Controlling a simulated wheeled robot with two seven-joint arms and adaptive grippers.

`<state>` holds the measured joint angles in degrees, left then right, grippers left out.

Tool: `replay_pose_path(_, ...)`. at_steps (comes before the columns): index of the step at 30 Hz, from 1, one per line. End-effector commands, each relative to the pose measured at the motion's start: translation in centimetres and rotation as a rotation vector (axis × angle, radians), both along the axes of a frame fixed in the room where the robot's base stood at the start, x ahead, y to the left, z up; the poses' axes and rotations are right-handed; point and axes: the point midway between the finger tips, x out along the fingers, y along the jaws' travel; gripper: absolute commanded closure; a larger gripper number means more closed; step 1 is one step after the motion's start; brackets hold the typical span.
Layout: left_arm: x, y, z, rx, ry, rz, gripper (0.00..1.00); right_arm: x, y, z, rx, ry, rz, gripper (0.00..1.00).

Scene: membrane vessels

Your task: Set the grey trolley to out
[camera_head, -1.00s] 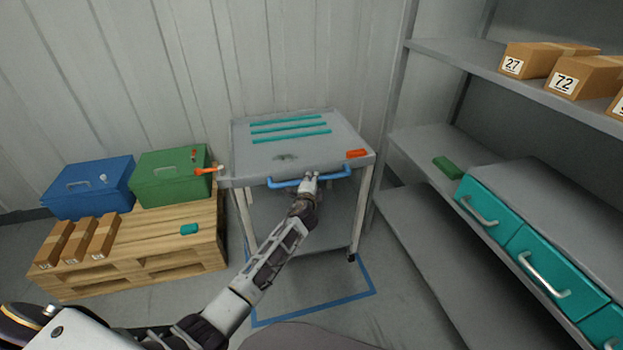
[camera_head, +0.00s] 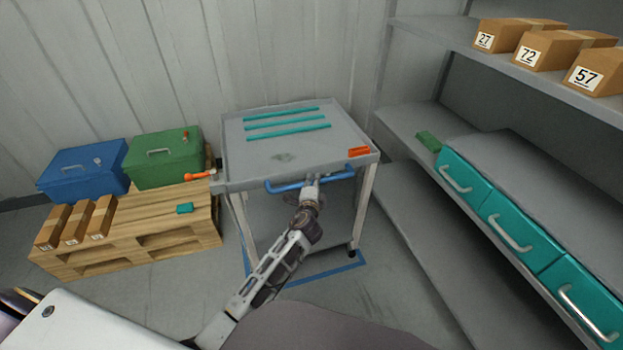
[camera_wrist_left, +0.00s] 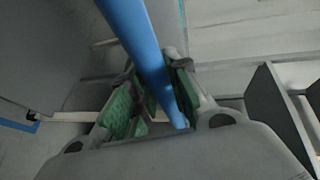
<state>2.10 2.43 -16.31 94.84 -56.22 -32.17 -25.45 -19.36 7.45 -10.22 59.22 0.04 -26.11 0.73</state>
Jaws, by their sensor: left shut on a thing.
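The grey trolley (camera_head: 300,163) stands against the wall in the head view, with three teal strips and an orange block (camera_head: 359,152) on its top. Its blue handle (camera_head: 284,188) runs along the near edge. My left gripper (camera_head: 311,181) is shut on the middle of this handle. In the left wrist view the blue bar (camera_wrist_left: 145,45) passes between the green-padded fingers (camera_wrist_left: 157,95). A blue outline (camera_head: 318,274) on the floor lies under and in front of the trolley, partly hidden by my arm. My right gripper is not in view.
A wooden pallet (camera_head: 150,250) with blue (camera_head: 80,172) and green (camera_head: 165,160) boxes stands left of the trolley. An orange lever (camera_head: 197,176) sits by the trolley's left corner. Grey shelving (camera_head: 420,215) with teal drawers (camera_head: 510,228) stands close on the right.

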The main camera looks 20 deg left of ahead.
Motion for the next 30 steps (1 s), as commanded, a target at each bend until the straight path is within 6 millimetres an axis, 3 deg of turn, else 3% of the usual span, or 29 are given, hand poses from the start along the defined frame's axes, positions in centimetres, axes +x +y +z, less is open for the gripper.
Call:
replay_pose_path(10, -0.1, -0.1, -0.1, 0.000, 0.002, 0.000, 1.00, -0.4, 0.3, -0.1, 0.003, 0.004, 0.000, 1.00)
replay_pose_path(11, -0.1, -0.1, -0.1, 0.000, 0.002, 0.000, 0.80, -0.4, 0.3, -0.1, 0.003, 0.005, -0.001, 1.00)
replay_pose_path(16, -0.1, -0.1, -0.1, 0.000, 0.001, 0.000, 0.59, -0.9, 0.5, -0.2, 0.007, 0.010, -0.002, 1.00)
replay_pose_path(30, -0.4, -0.1, 0.0, 0.000, 0.001, 0.000, 0.59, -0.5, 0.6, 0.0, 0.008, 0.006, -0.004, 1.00)
